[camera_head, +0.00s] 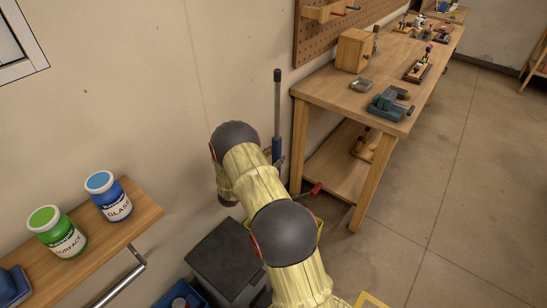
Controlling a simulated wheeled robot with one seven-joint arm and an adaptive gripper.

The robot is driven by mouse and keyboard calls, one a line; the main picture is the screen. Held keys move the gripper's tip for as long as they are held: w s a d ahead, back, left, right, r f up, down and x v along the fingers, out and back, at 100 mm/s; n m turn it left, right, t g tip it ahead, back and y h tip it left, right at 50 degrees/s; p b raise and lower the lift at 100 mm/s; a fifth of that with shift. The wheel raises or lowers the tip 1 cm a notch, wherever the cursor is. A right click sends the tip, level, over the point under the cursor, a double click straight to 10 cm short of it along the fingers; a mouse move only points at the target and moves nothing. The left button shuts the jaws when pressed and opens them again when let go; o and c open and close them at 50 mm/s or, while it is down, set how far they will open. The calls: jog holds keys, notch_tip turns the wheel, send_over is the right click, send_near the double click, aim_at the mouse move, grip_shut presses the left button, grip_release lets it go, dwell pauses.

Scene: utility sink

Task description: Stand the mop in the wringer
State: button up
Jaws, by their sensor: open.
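The mop handle (277,105) is a thin grey pole with a dark tip and a blue lower section. It stands nearly upright between the wall and the workbench. Its lower end and head are hidden behind my arm. A yellow rim (320,229), seemingly of the bucket or wringer, shows just past my arm, with a red-tipped lever (317,188) above it. Most of this object is hidden. My arm bends over at an elbow left of the pole and goes down behind itself. My gripper is hidden behind the arm, so its place relative to the mop does not show.
A wooden workbench (330,88) with a vise (388,103) stands right of the mop. A dark grey box (225,258) and a blue bin (200,292) are below. A shelf (140,212) at left holds a green jar (57,232) and a blue jar (108,196). Floor at right is clear.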

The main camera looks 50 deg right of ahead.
jog(key=s+a, duration=0.1)
jog(key=a, duration=1.1)
jog(key=shift+r, duration=0.2)
jog(key=shift+f, duration=0.1)
